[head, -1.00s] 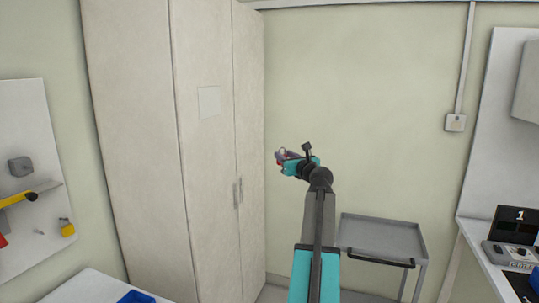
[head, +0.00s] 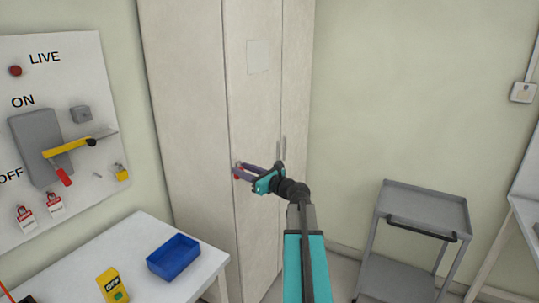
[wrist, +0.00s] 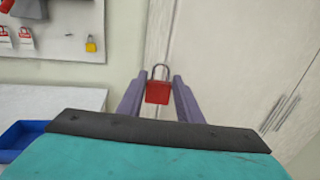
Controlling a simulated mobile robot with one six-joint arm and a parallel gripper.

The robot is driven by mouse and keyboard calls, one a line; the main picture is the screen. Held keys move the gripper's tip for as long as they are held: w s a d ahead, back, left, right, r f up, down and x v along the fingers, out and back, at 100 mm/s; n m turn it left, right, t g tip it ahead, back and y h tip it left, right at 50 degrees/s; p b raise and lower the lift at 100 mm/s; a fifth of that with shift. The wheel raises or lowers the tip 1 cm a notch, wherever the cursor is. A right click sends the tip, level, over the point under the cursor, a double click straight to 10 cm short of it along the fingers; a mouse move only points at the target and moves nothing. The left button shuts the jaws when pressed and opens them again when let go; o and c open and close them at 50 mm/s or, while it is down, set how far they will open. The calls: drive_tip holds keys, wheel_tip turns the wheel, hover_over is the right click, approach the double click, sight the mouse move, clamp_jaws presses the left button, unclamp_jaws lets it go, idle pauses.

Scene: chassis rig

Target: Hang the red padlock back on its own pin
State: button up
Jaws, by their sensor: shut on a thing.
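My gripper (head: 243,172) is shut on the red padlock (wrist: 157,92), which sits between the purple fingertips with its grey shackle pointing up in the wrist view. In the head view the padlock is only a small patch of red at the fingers. The gripper is held in the air in front of the tall cabinet, to the right of and apart from the white board (head: 85,60). A small bare pin (head: 97,175) sticks out of the board. A yellow padlock (head: 122,172) hangs to the right of that pin.
The board also carries a yellow lever (head: 70,147) with a red handle and red-and-white tags (head: 55,203). Below it, a white table (head: 190,285) holds a blue tray (head: 173,257) and a yellow meter (head: 112,285). The cabinet (head: 190,120) stands behind my gripper; a grey trolley (head: 425,205) is right.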

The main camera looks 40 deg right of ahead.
drive_tip(key=w+a+f+n+g+y, duration=0.1)
drive_tip(key=a+f+n+y, duration=0.25)
drive_tip(key=a, duration=0.75)
drive_tip(key=w+a+f+n+g+y, duration=0.15)
drive_tip(key=a+f+y, duration=0.3)
drive_tip(key=a, duration=0.65)
drive_tip(key=s+a+f+n+g+y, duration=0.2)
drive_tip(key=s+a+f, duration=0.1)
drive_tip(key=a, duration=0.7)
drive_tip(key=s+a+f+n+g+y, duration=0.2)
drive_tip(key=s+a+f+g+y, duration=0.1)
drive_tip(key=a, duration=0.7)
drive_tip(key=shift+s+a+f+n+b, duration=0.15)
drive_tip(key=shift+a+f+n+b, duration=0.15)
drive_tip(key=shift+a+n+b, duration=0.15)
